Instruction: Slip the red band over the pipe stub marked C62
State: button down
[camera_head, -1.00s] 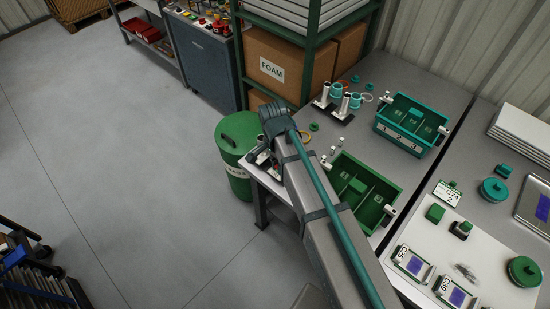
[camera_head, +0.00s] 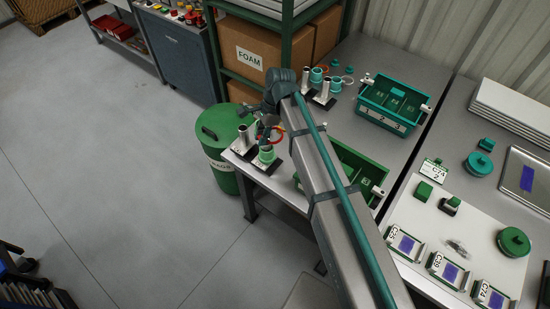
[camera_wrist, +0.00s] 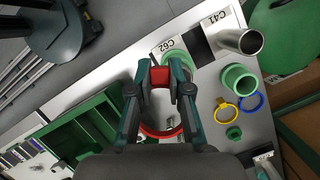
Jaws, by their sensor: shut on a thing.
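The red band (camera_wrist: 160,133) is a thin ring with a red block-like tab (camera_wrist: 160,77). My gripper (camera_wrist: 160,74) is shut on the tab, and the ring hangs below the fingers in the wrist view. The C62 label (camera_wrist: 175,44) shows just beyond the fingertips.
The bare metal stub by the C41 label (camera_wrist: 241,41) stands close beside. A loose light green coupling (camera_wrist: 238,80), a blue ring (camera_wrist: 252,101) and a yellow ring (camera_wrist: 227,111) lie nearby. A green bin (camera_head: 350,166) and a green drum (camera_head: 222,150) flank the bench corner.

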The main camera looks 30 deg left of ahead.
jog(key=a+f+b, duration=0.1)
jog(key=a+f+m+y+b, duration=0.1)
jog(key=a+f+y+b, duration=0.1)
jog(key=f, duration=0.1)
jog(key=shift+w+a+m+g, duration=0.15)
jog(key=shift+w+m+g, duration=0.1)
jog(key=shift+m+g, duration=0.15)
dwell(0.5)
jog(key=shift+p, duration=0.6)
dwell(1.1)
jog(key=shift+f, duration=1.5)
dwell(1.3)
jog(key=shift+p, duration=0.55)
dwell(1.7)
